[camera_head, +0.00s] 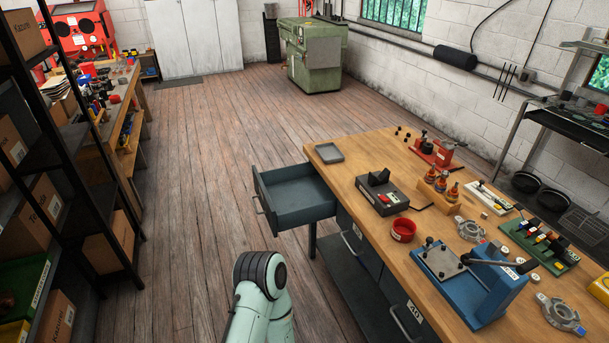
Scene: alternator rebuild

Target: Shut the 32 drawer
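A grey drawer (296,196) stands pulled out from the far end of the wooden workbench (345,160). It looks empty inside. Its front panel (262,203) with a bar handle faces left, and I cannot read a number on it. Nearer along the same side are two other drawer fronts, flush with the bench: one with a small label (357,232) too small to read surely, and one with a label (414,311) nearer me. Neither gripper shows. Part of a pale green arm link of mine is at the bottom middle, short of the open drawer.
On the benchtop are a grey tray (329,153), a black and grey device (382,192), a red bowl (403,230) and a blue press (470,278). A dark lower shelf (352,287) lies under the bench. A black rack (85,150) stands left. The wooden floor between is clear.

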